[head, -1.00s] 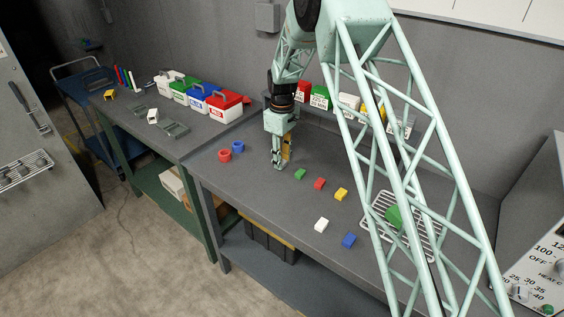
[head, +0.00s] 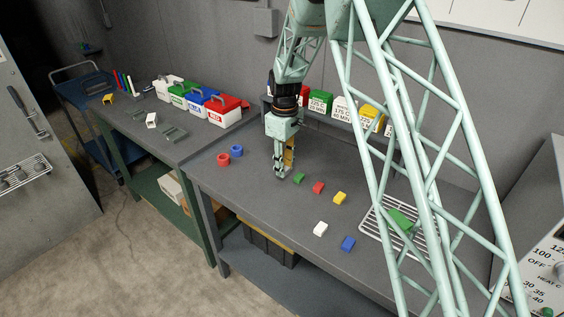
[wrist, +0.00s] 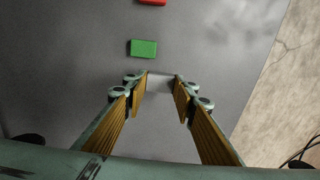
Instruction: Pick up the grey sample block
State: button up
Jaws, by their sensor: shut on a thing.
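My gripper (head: 283,174) points down over the grey bench top, left of the small green block (head: 299,178). In the wrist view my gripper (wrist: 161,84) has its two fingers on either side of a pale grey block (wrist: 159,86), and it is shut on this block. The grey sample block blends with the grey bench. In the head view I cannot make it out at the fingertips. Whether it touches the bench or hangs just above it, I cannot tell.
Red (head: 318,187), yellow (head: 339,198), white (head: 320,229) and blue (head: 347,243) blocks lie to the right. A wire rack (head: 374,222) stands further right. Labelled boxes (head: 320,101) line the back.

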jog(key=s+d, duration=0.1)
jog(key=s, duration=0.2)
jog(key=s+d, duration=0.1)
jog(key=s, duration=0.2)
jog(key=s+r, duration=0.1)
jog(key=s, duration=0.2)
jog(key=shift+s+d, duration=0.3)
jog(key=shift+d, duration=0.1)
